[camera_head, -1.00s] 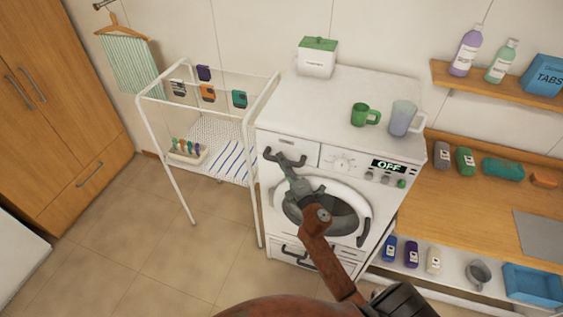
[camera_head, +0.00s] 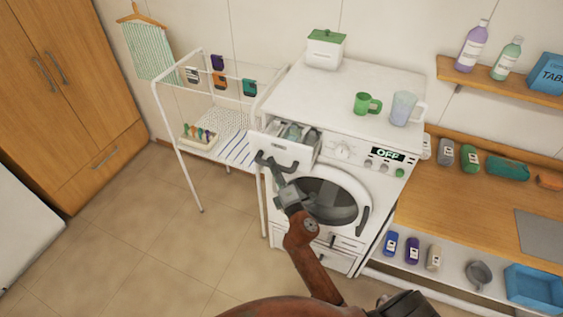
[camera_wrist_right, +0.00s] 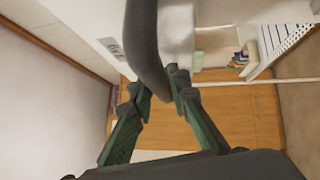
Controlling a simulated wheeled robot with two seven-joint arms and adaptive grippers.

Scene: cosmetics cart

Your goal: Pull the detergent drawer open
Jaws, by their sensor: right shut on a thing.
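The detergent drawer (camera_head: 283,152) at the upper left of the white washing machine (camera_head: 345,95) stands pulled out in the head view. Its compartments show from above. My right gripper (camera_head: 275,166) is at the dark handle on the drawer front. In the right wrist view, the dark curved handle (camera_wrist_right: 147,50) passes between the fingers of the right gripper (camera_wrist_right: 161,88), which is shut on it. The drawer front shows pale beside the handle. My left gripper is not in view.
A drying rack (camera_head: 190,110) stands close to the machine's left side. A green mug (camera_head: 363,104), a clear mug (camera_head: 403,108) and a white box with a green lid (camera_head: 325,49) stand on top of the machine. The floor (camera_head: 140,230) at the left is clear.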

